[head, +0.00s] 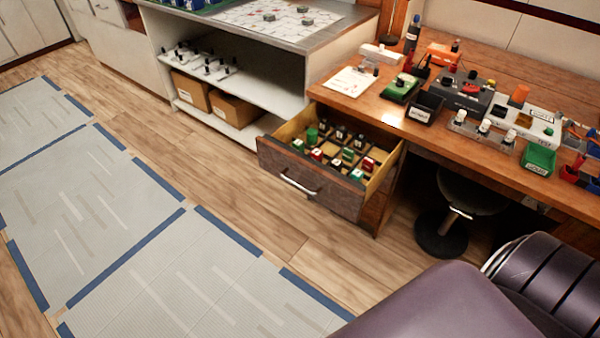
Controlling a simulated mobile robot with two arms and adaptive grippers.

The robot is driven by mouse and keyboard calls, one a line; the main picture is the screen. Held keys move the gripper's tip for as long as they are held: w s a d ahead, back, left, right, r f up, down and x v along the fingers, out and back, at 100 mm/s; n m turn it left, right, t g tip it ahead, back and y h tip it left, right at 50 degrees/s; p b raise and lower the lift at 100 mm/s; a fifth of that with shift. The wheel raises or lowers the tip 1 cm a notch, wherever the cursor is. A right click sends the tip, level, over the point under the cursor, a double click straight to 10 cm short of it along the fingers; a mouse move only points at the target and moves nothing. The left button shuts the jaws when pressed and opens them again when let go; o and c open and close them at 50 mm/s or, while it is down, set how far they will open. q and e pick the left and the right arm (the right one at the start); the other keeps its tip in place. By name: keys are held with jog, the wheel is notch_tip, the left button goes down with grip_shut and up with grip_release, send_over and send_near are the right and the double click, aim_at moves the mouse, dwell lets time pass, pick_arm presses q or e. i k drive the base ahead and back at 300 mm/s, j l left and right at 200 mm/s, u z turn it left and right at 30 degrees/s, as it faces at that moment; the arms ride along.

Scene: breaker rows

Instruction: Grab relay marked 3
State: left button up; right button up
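An open wooden drawer (305,190) under the desk holds several small relays in a divided insert. Some are green, such as the green relay (312,135) at the back left. Some are red and white, such as the red relay (316,154) towards the front left. Others are dark with light tops. Any markings are too small to read, so I cannot tell which relay is marked 3. Neither of my grippers is in view.
The wooden desk (395,112) is crowded with tools, bins and devices. A round dark stool (470,192) stands under it, right of the drawer. A shelf unit (240,115) with cardboard boxes stands to the left. The wood floor before the drawer is clear, beside grey mats (90,180) with blue strips.

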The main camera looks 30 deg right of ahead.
aim_at(336, 164)
jog(key=i+l+z, duration=0.15)
jog(key=z, duration=0.25)
jog(key=i+l+z, duration=0.2)
jog(key=z, duration=0.25)
jog(key=i+l+z, duration=0.2)
jog(key=z, duration=0.2)
